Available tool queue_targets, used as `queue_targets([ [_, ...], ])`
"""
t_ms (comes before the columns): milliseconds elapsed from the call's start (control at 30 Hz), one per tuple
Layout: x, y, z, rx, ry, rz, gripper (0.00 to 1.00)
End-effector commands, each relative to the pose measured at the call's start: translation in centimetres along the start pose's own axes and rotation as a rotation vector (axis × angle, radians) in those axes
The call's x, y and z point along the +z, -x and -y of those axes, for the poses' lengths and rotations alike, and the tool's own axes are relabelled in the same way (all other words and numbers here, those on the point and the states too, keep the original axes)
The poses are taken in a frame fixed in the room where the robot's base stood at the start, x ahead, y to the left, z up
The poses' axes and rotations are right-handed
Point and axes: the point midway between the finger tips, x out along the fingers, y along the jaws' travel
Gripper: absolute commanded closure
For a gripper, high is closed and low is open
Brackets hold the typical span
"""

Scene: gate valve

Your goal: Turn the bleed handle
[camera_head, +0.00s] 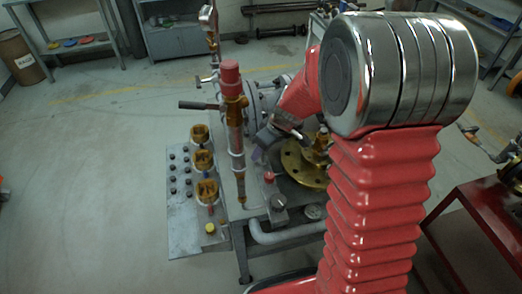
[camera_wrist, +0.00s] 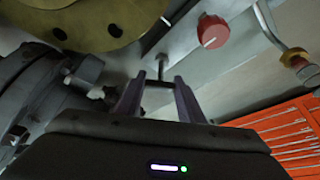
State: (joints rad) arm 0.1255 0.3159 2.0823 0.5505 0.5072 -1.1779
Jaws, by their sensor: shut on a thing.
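In the wrist view, the bleed handle (camera_wrist: 158,83) appears to be the small metal T-shaped piece with a thin stem, pointing toward me from a grey body. My gripper (camera_wrist: 158,88) has one finger on each side of the crossbar, closed on it, and the stem stands beyond the fingertips. In the head view, my gripper (camera_head: 258,154) is small and low beside the valve assembly, partly behind my red arm. The handle is too small to make out there.
A red knob (camera_wrist: 213,31) sits close to the right of the handle in the wrist view. A brass flange (camera_wrist: 85,25) is at upper left. A red-capped upright pipe (camera_head: 232,110) stands left of my arm.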

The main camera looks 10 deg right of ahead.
Motion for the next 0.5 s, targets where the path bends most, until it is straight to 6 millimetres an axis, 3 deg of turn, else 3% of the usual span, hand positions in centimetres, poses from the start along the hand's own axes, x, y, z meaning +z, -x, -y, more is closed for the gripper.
queue_targets([
  [500,0.01,-0.04,-0.10,-0.161,0.385,0.000,0.88],
])
